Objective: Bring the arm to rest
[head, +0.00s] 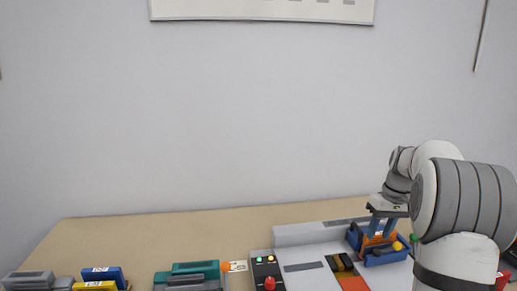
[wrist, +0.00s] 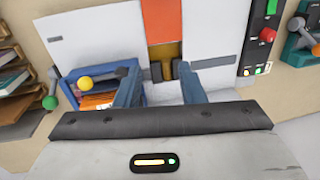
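My gripper (head: 381,231) hangs from my arm on the right of the head view, over the grey-white machine near a blue bin. In the wrist view my gripper (wrist: 158,76) has its two blue fingers well apart, with nothing held between them. Beyond and below the gap lie an ochre slot with dark pieces and an orange strip (wrist: 163,20) on the machine. My arm is bent, and its upper links cover the right side of the head view.
The blue bin (wrist: 68,89) holds orange and white items, close beside the left finger. A control box (head: 267,270) with a red button, and coloured stacks (head: 196,267), stand further left.

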